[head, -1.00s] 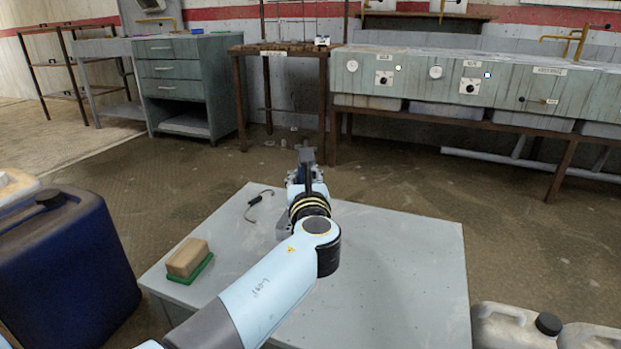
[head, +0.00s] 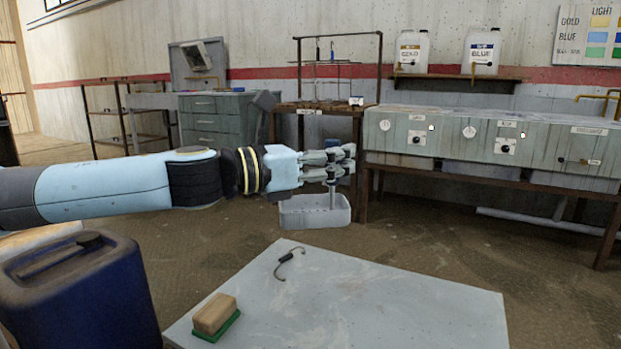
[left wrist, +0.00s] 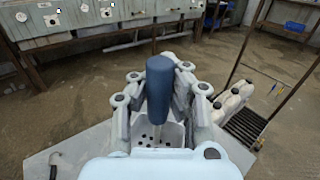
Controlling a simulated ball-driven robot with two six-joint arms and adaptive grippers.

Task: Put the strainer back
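My left gripper (head: 345,163) is shut on the upright handle of the strainer (head: 315,212), a pale grey basket hanging below the fingers. In the head view the strainer appears beyond the far edge of the light grey table (head: 370,310), with the floor behind it. In the left wrist view the strainer's dark blue handle (left wrist: 160,88) stands between the fingers, with the holed basket bottom (left wrist: 152,135) partly hidden below. A dark metal rack frame (head: 381,60) with a rail stands on the wooden bench at the back. My right gripper is not in view.
A dark hook-shaped piece (head: 287,264) and a tan block on a green base (head: 215,314) lie on the table. A blue jerrycan (head: 80,290) stands at the left. A long grey tank bench (head: 480,140) runs along the back right. Open floor lies between.

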